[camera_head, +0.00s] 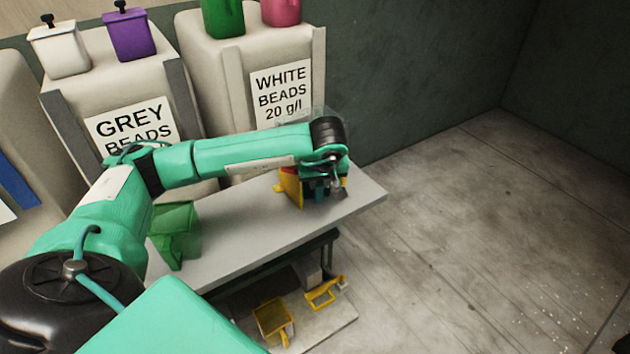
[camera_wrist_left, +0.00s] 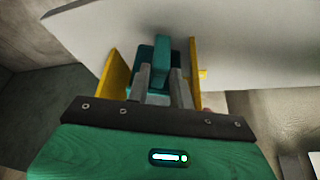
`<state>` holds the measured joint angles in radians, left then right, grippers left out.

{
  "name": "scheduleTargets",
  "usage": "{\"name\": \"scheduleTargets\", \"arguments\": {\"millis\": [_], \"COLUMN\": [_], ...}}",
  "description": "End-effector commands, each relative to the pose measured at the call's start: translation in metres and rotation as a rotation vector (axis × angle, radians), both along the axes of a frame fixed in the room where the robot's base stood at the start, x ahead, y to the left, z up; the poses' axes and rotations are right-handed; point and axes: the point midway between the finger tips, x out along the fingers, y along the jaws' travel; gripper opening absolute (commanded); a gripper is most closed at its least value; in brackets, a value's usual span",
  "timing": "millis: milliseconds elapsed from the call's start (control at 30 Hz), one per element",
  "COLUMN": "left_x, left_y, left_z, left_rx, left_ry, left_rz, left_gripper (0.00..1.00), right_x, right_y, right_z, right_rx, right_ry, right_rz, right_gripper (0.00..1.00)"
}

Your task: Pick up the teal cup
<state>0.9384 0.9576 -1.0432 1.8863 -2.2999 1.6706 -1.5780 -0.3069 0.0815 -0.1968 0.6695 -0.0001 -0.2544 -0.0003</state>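The teal cup (camera_wrist_left: 161,52) is on the grey table in the left wrist view, its handle pointing towards my gripper. In the head view it is mostly hidden by my left gripper (camera_head: 336,191), which is low over the table's right end. In the left wrist view the two grey fingers of the left gripper (camera_wrist_left: 161,80) stand on either side of the teal handle. I cannot tell whether they press on it. My right gripper is not in view.
Yellow panels (camera_head: 290,187) stand close on both sides of the gripper. A green scoop-like container (camera_head: 178,232) stands at the table's (camera_head: 245,238) left. Yellow scoops (camera_head: 272,321) lie on a lower shelf. Bead bins (camera_head: 215,80) stand behind. The floor (camera_head: 480,230) at right is clear.

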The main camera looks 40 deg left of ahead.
Motion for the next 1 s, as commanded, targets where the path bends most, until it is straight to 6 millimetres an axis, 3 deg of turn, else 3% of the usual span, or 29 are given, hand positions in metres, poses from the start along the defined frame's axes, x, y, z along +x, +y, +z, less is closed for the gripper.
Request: {"name": "scheduleTargets", "arguments": {"millis": [33, 100, 567, 833, 1000], "left_x": [0.0, 0.0, 0.001, 0.001, -0.028], "left_y": [0.0, 0.0, 0.0, 0.0, -0.029], "left_z": [0.0, 0.0, 0.006, 0.037, 0.033], "left_rx": [0.0, 0.0, 0.0, 0.0, -0.001], "left_ry": [0.0, 0.0, -0.002, -0.005, -0.001], "left_rz": [0.0, 0.0, 0.001, 0.001, -0.005], "left_gripper": [0.12, 0.0, 0.0, 0.0, 0.0], "right_x": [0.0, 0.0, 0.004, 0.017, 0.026], "right_y": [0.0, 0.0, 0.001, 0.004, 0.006], "right_z": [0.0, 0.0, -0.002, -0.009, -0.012], "right_rx": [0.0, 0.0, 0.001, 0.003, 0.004], "right_ry": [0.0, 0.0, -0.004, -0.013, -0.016], "right_rz": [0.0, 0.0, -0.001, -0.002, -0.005], "right_gripper": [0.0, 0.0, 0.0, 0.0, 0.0]}}
